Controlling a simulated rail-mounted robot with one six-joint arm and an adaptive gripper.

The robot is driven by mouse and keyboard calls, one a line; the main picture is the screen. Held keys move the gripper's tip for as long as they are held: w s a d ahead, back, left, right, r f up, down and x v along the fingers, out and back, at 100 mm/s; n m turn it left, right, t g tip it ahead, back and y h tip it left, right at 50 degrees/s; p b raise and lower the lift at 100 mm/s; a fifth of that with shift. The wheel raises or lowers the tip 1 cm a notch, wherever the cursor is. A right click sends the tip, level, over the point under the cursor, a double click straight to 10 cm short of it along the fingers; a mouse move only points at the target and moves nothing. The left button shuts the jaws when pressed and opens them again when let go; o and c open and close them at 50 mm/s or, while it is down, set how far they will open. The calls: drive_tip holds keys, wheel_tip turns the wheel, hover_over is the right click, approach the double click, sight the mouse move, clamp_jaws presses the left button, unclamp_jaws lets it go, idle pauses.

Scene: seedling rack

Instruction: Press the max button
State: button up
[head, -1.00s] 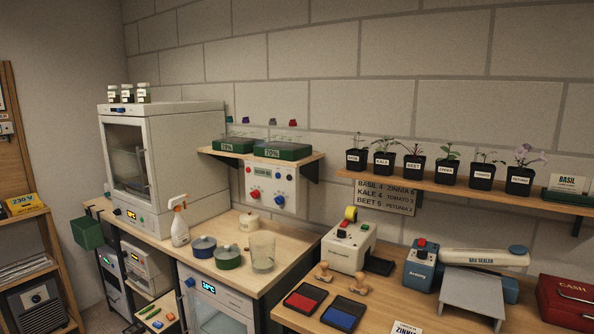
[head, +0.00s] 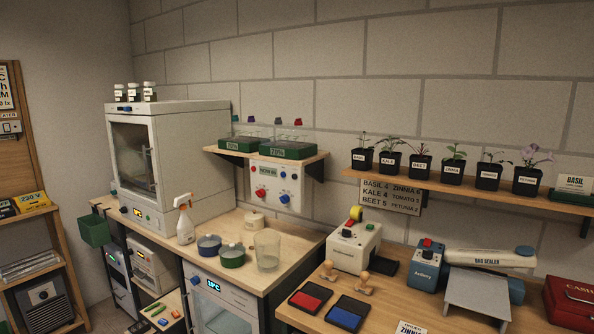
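No button with a readable "max" label shows in the head view. Several devices carry controls. A white wall box (head: 275,186) has red and blue knobs or buttons; its small lettering is too small to read. A white machine (head: 354,250) on the right bench has a red control on top. A blue unit (head: 426,266) beside the bag sealer (head: 490,257) has a red control on top. A white cabinet (head: 166,163) at the left has a small lit panel at its base. My gripper is not in view.
A spray bottle (head: 185,219), two lidded pots and a clear beaker (head: 267,250) stand on the middle bench. Red and blue ink pads (head: 311,297) and stamps lie on the right bench. Potted seedlings line a wall shelf (head: 450,186). A red cash box (head: 572,303) is far right.

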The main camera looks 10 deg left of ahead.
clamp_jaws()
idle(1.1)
